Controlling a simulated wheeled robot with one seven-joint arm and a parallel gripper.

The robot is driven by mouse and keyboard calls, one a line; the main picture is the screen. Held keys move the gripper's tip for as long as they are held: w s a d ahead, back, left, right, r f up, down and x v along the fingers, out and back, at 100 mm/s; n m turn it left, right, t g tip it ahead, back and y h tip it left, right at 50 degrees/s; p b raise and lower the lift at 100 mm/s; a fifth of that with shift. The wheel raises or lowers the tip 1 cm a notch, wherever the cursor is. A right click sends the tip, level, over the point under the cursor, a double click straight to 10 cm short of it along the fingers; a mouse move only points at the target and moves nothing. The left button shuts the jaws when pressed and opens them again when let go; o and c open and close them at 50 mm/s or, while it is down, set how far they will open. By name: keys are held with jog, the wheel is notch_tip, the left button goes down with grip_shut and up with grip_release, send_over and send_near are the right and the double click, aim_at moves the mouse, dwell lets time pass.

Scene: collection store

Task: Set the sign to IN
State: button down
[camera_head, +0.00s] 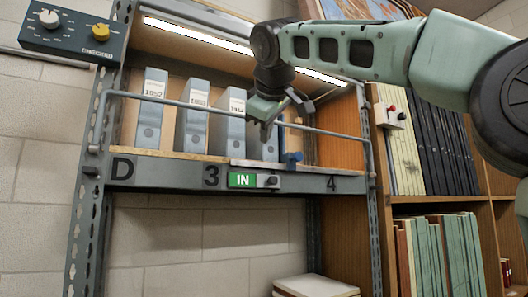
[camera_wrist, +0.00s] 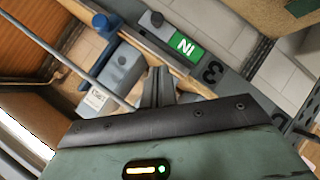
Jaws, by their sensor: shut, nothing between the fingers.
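The sign (camera_head: 242,180) is on the front edge of the shelf, between the numbers 3 and 4. It shows a green field with white IN, and a dark slider knob (camera_head: 271,181) sits at its right end. In the wrist view the sign (camera_wrist: 187,45) appears upside down, with the knob (camera_wrist: 151,20) beside it, both in clear view. My gripper (camera_head: 266,128) is above the sign, in front of the grey file boxes. Its fingers (camera_wrist: 158,82) are shut and empty, and appear apart from the sign and knob.
A rail (camera_head: 190,103) crosses the shelf front near my gripper. Several grey file boxes (camera_head: 150,115) stand on the shelf, with a blue stop (camera_head: 291,160) at right. A control box (camera_head: 72,36) is upper left. Bookshelves stand at right. Space below the sign is clear.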

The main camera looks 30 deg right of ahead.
jog(key=shift+v, duration=0.95)
jog(key=shift+a, duration=0.1)
jog(key=s+a+f+n+g+y+b, duration=0.15)
jog(key=a+f, duration=0.35)
jog(key=f, duration=0.7)
jog(key=s+a+f+n+g+y+b, duration=0.1)
jog(key=s+a+f+g+y+b, duration=0.15)
jog(key=a+f, duration=0.7)
jog(key=s+a+f+n+g+y+b, duration=0.1)
jog(key=f+b, duration=0.2)
jog(key=f, duration=1.3)
jog(key=s+d+f+m+g+b, duration=0.1)
jog(key=s+f+g+b, duration=0.1)
jog(key=s+f, duration=0.9)
jog(key=s+f+m+g+b, duration=0.1)
jog(key=s+f+g, duration=0.3)
jog(key=s+f, duration=0.7)
notch_tip(320, 180, down, 8)
jog(key=shift+d+r+b, duration=0.25)
jog(key=shift+d+b, duration=0.15)
jog(key=shift+b, duration=0.5)
